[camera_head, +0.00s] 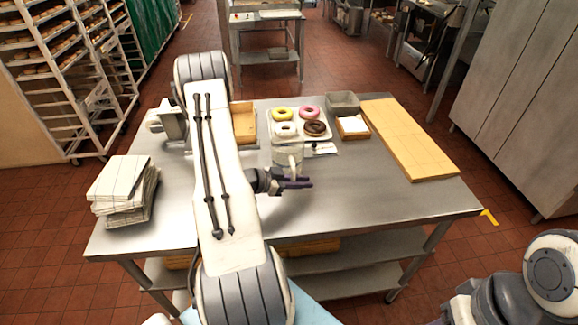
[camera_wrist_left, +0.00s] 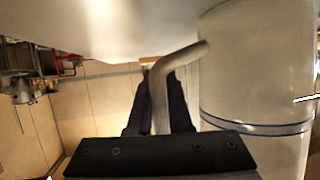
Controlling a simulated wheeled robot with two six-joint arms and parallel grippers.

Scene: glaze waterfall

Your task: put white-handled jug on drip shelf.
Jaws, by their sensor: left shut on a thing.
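The jug (camera_head: 287,157) is a pale, rounded vessel near the middle of the steel table, just in front of the doughnuts. In the left wrist view the jug (camera_wrist_left: 262,65) is a large pale cylinder with a thin dark blue band, and its whitish bent handle (camera_wrist_left: 165,85) runs between my fingers. My left gripper (camera_head: 298,183) is shut on this handle; its fingers also show in the left wrist view (camera_wrist_left: 160,105). I cannot tell whether the jug touches the table. I cannot pick out the drip shelf with certainty. My right gripper is out of view.
A tray (camera_head: 271,134) holds several doughnuts. A grey bin (camera_head: 343,102), a small box (camera_head: 352,127) and a wooden board (camera_head: 412,140) lie to its right. Stacked cloths (camera_head: 125,188) lie at left. The table's front right is clear.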

